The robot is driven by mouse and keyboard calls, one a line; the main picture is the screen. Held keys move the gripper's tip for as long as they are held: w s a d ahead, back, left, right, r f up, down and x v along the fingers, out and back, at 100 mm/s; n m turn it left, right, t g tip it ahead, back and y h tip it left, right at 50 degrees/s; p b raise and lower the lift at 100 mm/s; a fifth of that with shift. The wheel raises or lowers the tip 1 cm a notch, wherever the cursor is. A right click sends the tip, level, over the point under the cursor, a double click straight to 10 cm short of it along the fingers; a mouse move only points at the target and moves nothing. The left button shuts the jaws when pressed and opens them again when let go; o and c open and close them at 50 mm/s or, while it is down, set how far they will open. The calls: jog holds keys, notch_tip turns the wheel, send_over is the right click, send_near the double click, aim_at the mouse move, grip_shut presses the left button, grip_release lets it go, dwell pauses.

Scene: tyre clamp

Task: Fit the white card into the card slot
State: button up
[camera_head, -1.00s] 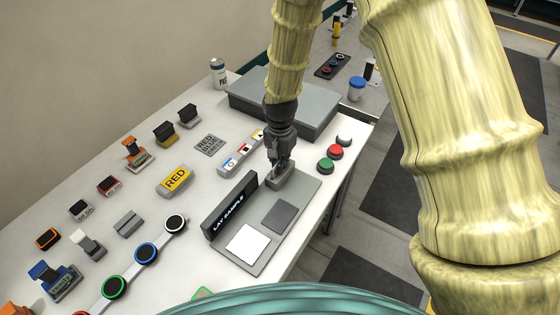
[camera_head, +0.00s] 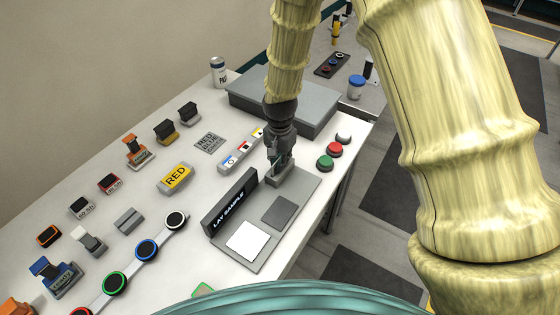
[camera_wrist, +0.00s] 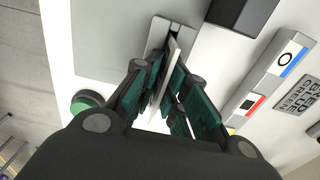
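The white card (camera_wrist: 169,70) is seen nearly edge-on in the wrist view, between the teal finger pads of my gripper (camera_wrist: 168,82). My gripper is shut on it. The card slot is in a small grey block (camera_wrist: 157,37), with a dark opening (camera_wrist: 175,28). The card's far end overlaps the block near this opening; I cannot tell whether it is inside. In the head view my gripper (camera_head: 280,163) points down just over the slot block (camera_head: 287,179), at the far end of a grey tray. The fingers mostly hide the card there.
The grey tray (camera_head: 262,255) bears a white square (camera_head: 247,242), a dark grey square (camera_head: 280,211) and an upright "LAY SAMPLE" sign (camera_head: 230,203). Green (camera_head: 325,163) and red (camera_head: 335,149) buttons stand right of the block. A colour-marked strip (camera_head: 238,155) lies to the left.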

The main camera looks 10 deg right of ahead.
jog(key=shift+s+f, duration=0.25)
jog(key=shift+f, duration=0.25)
jog(key=shift+r, duration=0.2)
jog(key=shift+w+r+p, duration=0.15)
jog(key=shift+r+p, duration=0.15)
jog(key=shift+r, duration=0.4)
jog(key=shift+r+b, duration=0.25)
jog(key=shift+b, duration=0.15)
notch_tip(320, 180, up, 11)
jog(key=b, duration=0.3)
jog(key=shift+r+b, duration=0.2)
jog(key=shift+b, duration=0.1)
jog(key=shift+w, duration=0.1)
